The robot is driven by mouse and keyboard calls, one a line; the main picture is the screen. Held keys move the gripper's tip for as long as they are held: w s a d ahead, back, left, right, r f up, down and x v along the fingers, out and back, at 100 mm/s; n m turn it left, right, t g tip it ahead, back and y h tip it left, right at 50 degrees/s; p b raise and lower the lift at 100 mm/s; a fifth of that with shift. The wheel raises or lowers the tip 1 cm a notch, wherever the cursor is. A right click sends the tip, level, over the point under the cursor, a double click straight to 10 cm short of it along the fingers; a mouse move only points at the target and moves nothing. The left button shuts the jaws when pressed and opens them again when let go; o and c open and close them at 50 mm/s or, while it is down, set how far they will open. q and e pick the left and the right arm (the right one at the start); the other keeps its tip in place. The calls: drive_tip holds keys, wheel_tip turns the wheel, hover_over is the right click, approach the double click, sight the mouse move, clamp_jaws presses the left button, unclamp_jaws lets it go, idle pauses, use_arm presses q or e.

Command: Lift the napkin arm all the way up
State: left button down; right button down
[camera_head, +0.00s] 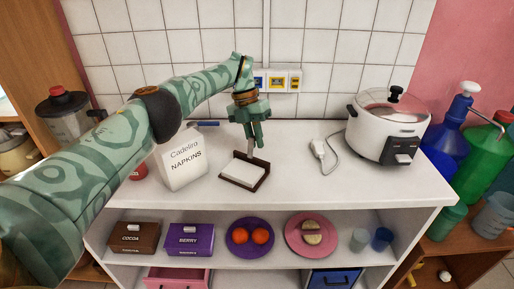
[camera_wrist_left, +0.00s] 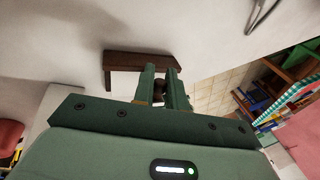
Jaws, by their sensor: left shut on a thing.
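The napkin holder (camera_head: 264,178) is a low dark brown wooden tray holding white napkins (camera_head: 244,171) on the white counter. My left gripper (camera_head: 253,140) comes down from above at its back edge. It is shut on the napkin arm (camera_head: 250,149), a narrow piece standing up at the back of the holder; the fingers hide most of it. In the left wrist view, the gripper (camera_wrist_left: 160,84) has a small dark part between its fingertips, beside the holder's brown wood (camera_wrist_left: 128,62). My right gripper is not in view.
A white napkins packet (camera_head: 182,160) stands left of the holder. Sockets (camera_head: 278,80) are on the tiled wall behind. The counter's front strip is clear.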

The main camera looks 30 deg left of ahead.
use_arm(q)
drive_tip(key=shift+f, duration=0.1)
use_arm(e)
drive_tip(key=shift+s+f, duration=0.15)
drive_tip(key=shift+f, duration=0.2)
use_arm(q)
drive_tip(key=c, duration=1.5)
unclamp_jaws()
